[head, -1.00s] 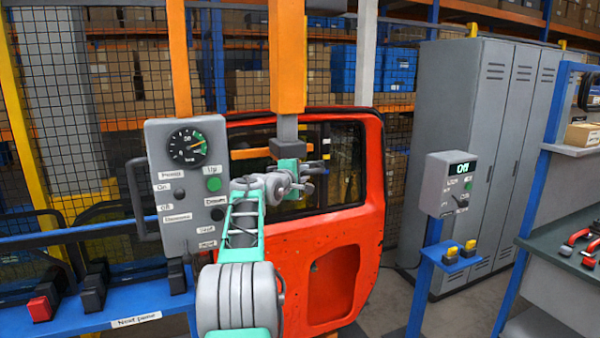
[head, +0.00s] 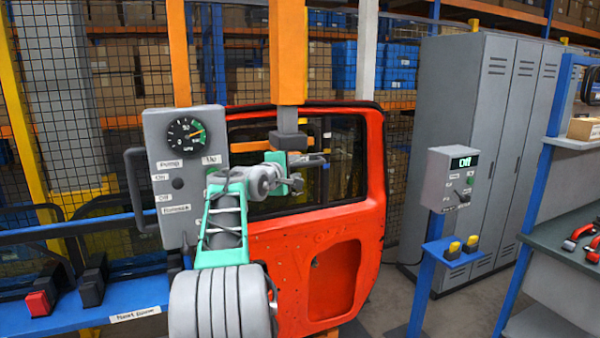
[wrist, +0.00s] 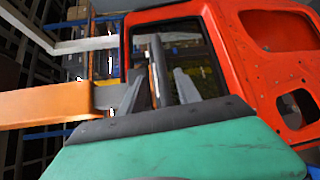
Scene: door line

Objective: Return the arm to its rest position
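My arm reaches forward from the bottom of the head view, across the right part of the grey control box (head: 152,128). My gripper (head: 312,162) is in front of the window opening of the red door (head: 285,262). In the wrist view my gripper (wrist: 158,92) has its two fingers apart. A dark upright bar shows between them; I cannot tell how far behind it is. No held object is visible. The arm hides the box's lower right labels and controls.
An orange post (head: 287,50) with a dark block stands just above my gripper. A blue rail (head: 130,298) with a red button runs at lower left. At right are a grey box with a display (head: 450,180), grey lockers (head: 460,90) and a tool bench (head: 560,235).

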